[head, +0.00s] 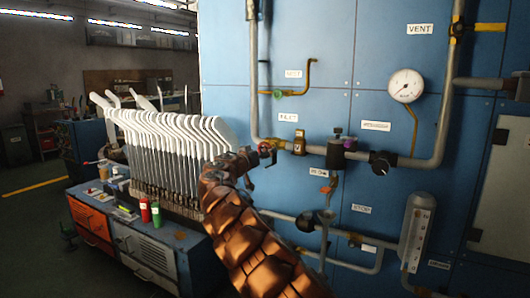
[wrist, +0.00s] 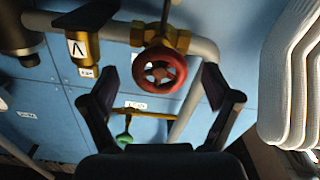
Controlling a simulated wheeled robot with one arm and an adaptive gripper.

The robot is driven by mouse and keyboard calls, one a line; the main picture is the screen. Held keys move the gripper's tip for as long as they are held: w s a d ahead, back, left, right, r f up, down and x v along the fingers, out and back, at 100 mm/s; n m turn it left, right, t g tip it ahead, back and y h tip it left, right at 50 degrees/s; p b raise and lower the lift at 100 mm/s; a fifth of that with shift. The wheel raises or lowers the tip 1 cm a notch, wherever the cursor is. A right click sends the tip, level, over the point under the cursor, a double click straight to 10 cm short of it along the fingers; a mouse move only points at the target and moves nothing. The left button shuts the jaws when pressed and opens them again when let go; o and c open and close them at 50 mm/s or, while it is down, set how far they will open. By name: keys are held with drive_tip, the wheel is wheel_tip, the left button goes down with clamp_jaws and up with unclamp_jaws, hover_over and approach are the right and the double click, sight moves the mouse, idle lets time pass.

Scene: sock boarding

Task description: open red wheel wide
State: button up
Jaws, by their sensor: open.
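The red wheel (head: 265,150) is a small round handwheel on a brass valve in the grey pipe on the blue panel. In the wrist view the red wheel (wrist: 160,72) faces me, its spokes and hub clear. My gripper (wrist: 158,88) is open, with one dark finger on each side of the wheel and a visible gap to both. In the head view my gripper (head: 256,162) is at the wheel and partly covers it. I cannot tell how near the fingertips are in depth.
A green wheel (head: 277,93) sits on a thin brass pipe above; it also shows in the wrist view (wrist: 123,140). White sock boards (head: 165,130) stand close on the left. A tagged brass valve (head: 299,143) and a black knob (head: 381,163) lie to the right.

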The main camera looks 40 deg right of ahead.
drive_tip(key=shift+x, duration=1.15)
drive_tip(key=c, duration=1.2)
